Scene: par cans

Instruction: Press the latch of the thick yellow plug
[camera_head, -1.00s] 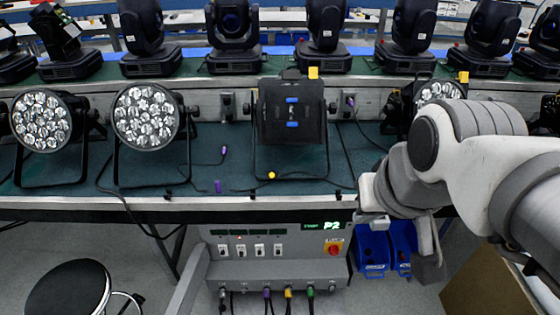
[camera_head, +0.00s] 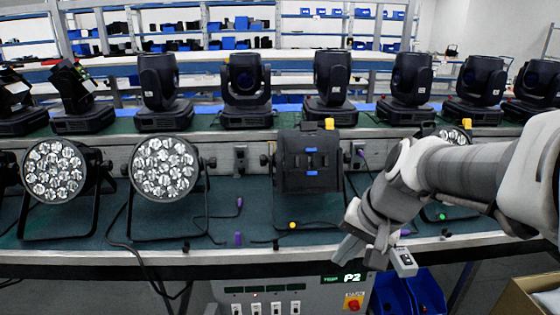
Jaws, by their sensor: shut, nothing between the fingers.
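Several yellow pieces show, and I cannot tell which is the thick plug. A small yellow connector end (camera_head: 292,225) lies on the green bench top in front of that can. No latch can be made out at this size. My gripper (camera_head: 347,248) is shut and empty over the front bench edge, right of and below the central can, apart from all yellow pieces.
Two par cans with lit-looking lenses (camera_head: 55,170) (camera_head: 165,167) stand at left. Moving-head lights (camera_head: 245,90) line the shelf behind. Purple connectors (camera_head: 238,239) and loose cables lie on the bench (camera_head: 260,205). A control panel (camera_head: 290,295) and blue bins (camera_head: 425,293) are below.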

